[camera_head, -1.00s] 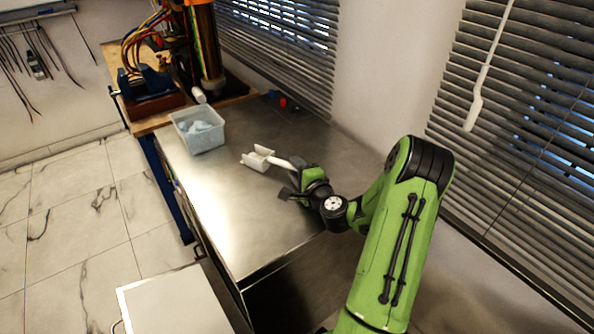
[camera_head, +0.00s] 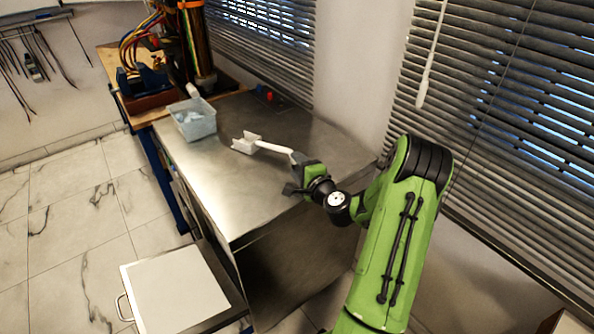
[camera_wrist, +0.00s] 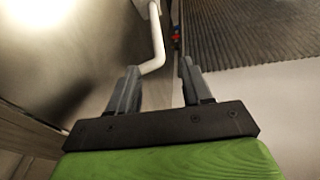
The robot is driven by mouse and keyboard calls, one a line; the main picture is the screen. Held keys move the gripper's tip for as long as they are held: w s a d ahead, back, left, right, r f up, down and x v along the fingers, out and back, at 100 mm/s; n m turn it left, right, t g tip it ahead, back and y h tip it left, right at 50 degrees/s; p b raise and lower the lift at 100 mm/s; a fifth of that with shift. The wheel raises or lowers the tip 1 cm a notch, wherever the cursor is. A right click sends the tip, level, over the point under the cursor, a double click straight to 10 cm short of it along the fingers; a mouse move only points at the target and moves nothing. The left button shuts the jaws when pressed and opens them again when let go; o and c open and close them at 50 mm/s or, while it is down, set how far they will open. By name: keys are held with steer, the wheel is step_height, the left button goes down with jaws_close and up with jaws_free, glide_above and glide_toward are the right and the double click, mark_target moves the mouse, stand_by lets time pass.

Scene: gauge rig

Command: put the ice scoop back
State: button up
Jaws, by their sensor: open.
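The white ice scoop (camera_head: 246,143) lies on the metal counter (camera_head: 225,185). Its long handle points toward my gripper (camera_head: 297,177). In the wrist view the scoop's bent white handle (camera_wrist: 158,35) ends by the left fingertip. My gripper (camera_wrist: 159,70) is open there, its two grey fingers apart. The handle's end is at the finger opening, and I cannot tell whether it touches the left finger. The scoop's head is mostly out of the wrist view.
A pale blue bin (camera_head: 182,122) with light blue lumps stands toward the counter's far left. A workbench (camera_head: 113,65) with cables adjoins behind. Window blinds (camera_head: 480,110) run along the right. A white-topped unit (camera_head: 178,290) with a handle juts out low at left. Counter around the scoop is clear.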

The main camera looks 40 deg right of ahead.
steer(key=s+a+r+n+g+y, duration=0.1)
steer(key=a+r+n+g+y, duration=0.2)
steer(key=a+n, duration=0.6)
steer(key=s+a+r+n+g+y, duration=0.2)
steer(key=a+r+n+g+y, duration=0.3)
steer(key=a, duration=0.8)
steer(key=s+a+r+n+h, duration=0.1)
steer(key=s+n, duration=0.1)
steer(key=s, duration=0.6)
steer(key=s+a+r+n+g+h, duration=0.1)
steer(key=s+a+n+h, duration=0.1)
steer(key=s, duration=0.7)
steer(key=s+a+r+n+g+h, duration=0.1)
steer(key=s+r+n+h, duration=0.1)
steer(key=s, duration=0.6)
steer(key=shift+s+a+n, duration=0.15)
steer(key=shift+a+n, duration=0.25)
steer(key=shift+n, duration=0.4)
step_height(320, 180, up, 9)
steer(key=p, duration=0.8)
steer(key=shift+p, duration=0.3)
steer(key=shift+f, duration=0.15)
